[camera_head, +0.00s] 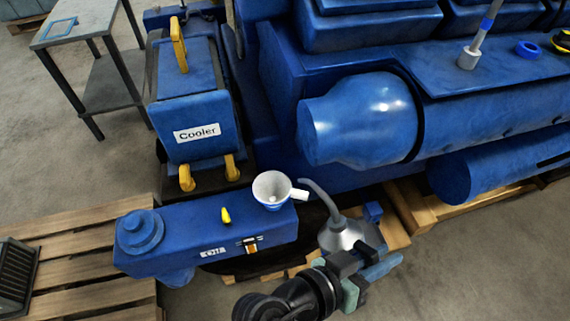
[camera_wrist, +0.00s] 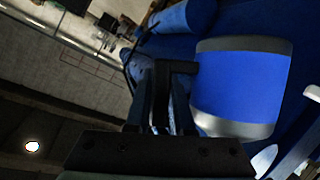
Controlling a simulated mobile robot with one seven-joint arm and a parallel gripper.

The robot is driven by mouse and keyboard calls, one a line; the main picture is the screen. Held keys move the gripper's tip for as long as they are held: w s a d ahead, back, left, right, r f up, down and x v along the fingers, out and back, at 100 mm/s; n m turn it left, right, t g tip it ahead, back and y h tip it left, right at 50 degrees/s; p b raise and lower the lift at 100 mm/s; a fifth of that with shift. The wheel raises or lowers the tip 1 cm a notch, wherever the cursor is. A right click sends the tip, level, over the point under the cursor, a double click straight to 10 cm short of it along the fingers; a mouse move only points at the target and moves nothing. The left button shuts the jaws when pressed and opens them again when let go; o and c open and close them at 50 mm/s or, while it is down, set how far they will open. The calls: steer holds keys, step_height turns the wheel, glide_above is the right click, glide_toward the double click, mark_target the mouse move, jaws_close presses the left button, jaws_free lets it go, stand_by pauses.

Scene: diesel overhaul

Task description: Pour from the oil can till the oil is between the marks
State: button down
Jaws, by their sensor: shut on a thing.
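The oil can (camera_head: 340,236) has a silver cone top and a curved grey spout. Its blue body with grey bands fills the right of the wrist view (camera_wrist: 240,85). The funnel sits on the right end of a blue tank (camera_head: 195,233). A small gauge window (camera_head: 251,248) on the tank's front shows orange; its marks are too small to read. No oil stream is visible.
A yellow knob (camera_head: 226,215) stands on the tank beside the funnel. A blue cooler (camera_head: 195,110) with yellow handles is behind. The large blue engine (camera_head: 365,115) fills the back right. Wooden pallets (camera_head: 75,245) lie below. Bare floor shows at the lower right.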

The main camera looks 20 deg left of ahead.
step_height(320, 180, down, 8)
steer(key=w+a+m+t+y+b, duration=0.1)
steer(key=a+m+y+b, duration=0.1)
steer(key=b, duration=0.8)
steer(key=shift+w+a+m, duration=0.25)
steer(key=shift+w+m, duration=0.1)
steer(key=shift+m, duration=0.45)
steer(key=shift+r, duration=0.15)
step_height(320, 180, up, 3)
steer(key=shift+r+p, duration=0.1)
steer(key=shift+p, duration=1.15)
steer(key=s+a+f+n+t+y, duration=0.1)
steer(key=a+f+n+y, duration=0.1)
steer(key=f, duration=0.6)
steer(key=s+a+f+n+t+y, duration=0.1)
steer(key=s+a+f+n+y, duration=0.1)
steer(key=f, duration=0.6)
steer(key=a+n+y, duration=0.1)
steer(key=n+y, duration=0.1)
steer(key=y, duration=0.1)
steer(key=shift+a+f+n+t+y, duration=0.15)
steer(key=shift+a+n+t+y, duration=0.15)
steer(key=shift+y, duration=0.1)
